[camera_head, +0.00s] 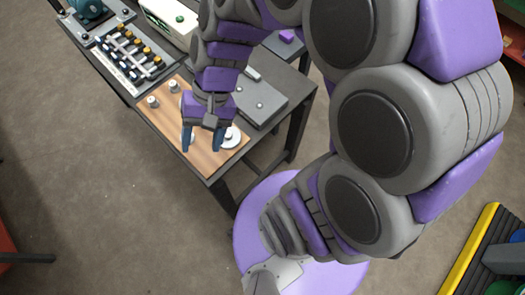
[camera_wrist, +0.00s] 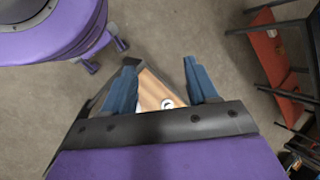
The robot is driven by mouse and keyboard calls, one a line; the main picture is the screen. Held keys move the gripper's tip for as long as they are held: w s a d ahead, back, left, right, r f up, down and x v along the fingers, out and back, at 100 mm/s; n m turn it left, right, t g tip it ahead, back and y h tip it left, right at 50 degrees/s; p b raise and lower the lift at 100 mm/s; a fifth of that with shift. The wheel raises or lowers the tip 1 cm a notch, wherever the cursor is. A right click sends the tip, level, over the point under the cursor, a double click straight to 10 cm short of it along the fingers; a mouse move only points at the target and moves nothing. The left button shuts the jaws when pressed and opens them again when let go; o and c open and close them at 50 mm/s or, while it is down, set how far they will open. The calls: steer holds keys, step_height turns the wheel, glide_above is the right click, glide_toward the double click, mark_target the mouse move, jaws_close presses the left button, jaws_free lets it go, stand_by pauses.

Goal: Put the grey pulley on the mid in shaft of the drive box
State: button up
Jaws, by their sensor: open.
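A pale grey-white disc (camera_head: 231,136), which looks like a pulley, lies at the near end of a wooden board (camera_head: 205,160). My gripper (camera_head: 203,147) is above the board, just left of the disc, with its two blue fingers apart and nothing held. In the wrist view, a small pale round part (camera_wrist: 167,103) shows between the open fingers, partly hidden by the gripper body. A flat grey box with small studs (camera_head: 268,100) lies right of the board; it may be the drive box, but I cannot tell its shafts apart.
Two small pale round parts, one left (camera_head: 152,101) and one farther back (camera_head: 173,85), stand on the board. A panel with rows of knobs (camera_head: 132,52) and a white-green box (camera_head: 168,20) are behind. In the wrist view, a red-topped bench (camera_wrist: 272,62) stands at right.

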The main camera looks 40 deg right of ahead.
steer(key=s+d+r+n+h, duration=0.1)
steer(key=s+d+n+h, duration=0.3)
steer(key=s+d, duration=0.4)
steer(key=s+h, duration=0.1)
steer(key=s, duration=0.2)
steer(key=shift+r+h, duration=0.15)
steer(key=shift+h, duration=0.15)
